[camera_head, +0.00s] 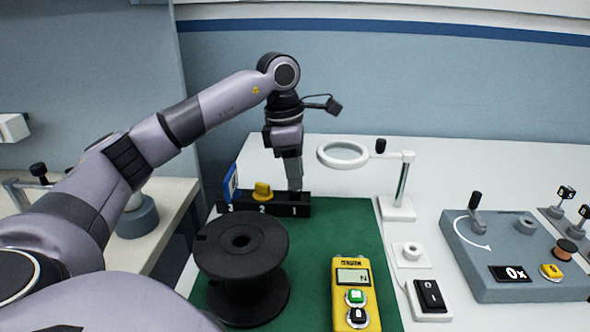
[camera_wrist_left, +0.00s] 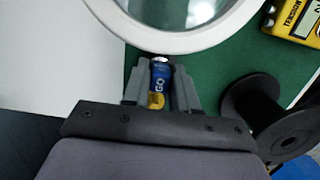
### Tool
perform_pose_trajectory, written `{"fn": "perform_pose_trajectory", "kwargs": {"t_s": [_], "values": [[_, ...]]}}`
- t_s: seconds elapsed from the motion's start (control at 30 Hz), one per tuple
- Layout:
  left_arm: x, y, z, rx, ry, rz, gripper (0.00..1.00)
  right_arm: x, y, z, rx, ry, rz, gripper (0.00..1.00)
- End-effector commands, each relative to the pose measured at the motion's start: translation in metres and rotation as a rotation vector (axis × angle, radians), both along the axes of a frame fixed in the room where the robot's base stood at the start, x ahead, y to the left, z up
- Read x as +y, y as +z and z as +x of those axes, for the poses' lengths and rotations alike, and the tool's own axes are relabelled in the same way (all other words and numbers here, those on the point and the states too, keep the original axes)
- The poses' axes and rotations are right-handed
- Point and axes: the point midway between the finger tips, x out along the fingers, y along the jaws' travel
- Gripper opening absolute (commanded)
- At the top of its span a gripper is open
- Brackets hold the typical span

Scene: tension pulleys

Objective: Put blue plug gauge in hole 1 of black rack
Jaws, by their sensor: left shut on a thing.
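The blue plug gauge (camera_wrist_left: 160,76) is between the fingers of my left gripper (camera_wrist_left: 160,85) in the left wrist view. It has a metal tip, a "GO" mark and a yellow part. In the head view my left gripper (camera_head: 295,184) points down at the right end of the black rack (camera_head: 278,210), by the number 1. The fingers hide the gauge and hole 1 there, so I cannot tell whether the gauge is in the hole. The rack is not clearly seen in the wrist view. My right gripper is not in view.
A blue-and-white piece (camera_head: 231,183) stands at 3 and a yellow piece (camera_head: 262,190) at 2. A black spool (camera_head: 242,245) stands in front of the rack on the green mat (camera_head: 318,240). A yellow meter (camera_head: 355,290) and a white ring magnifier (camera_head: 398,205) are to the right.

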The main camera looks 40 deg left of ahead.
Motion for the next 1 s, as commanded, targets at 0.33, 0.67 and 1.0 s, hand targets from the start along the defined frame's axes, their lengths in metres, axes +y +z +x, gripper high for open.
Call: {"fn": "perform_pose_trajectory", "kwargs": {"t_s": [0.33,0.67,1.0], "values": [[0.000,0.000,0.000,-0.001,0.000,0.001,0.00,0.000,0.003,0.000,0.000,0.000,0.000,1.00],[0.000,-0.007,0.000,0.000,0.000,0.000,0.00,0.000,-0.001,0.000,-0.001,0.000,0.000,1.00],[0.000,-0.019,0.000,0.000,0.000,0.000,0.00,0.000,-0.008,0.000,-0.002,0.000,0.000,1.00]]}}
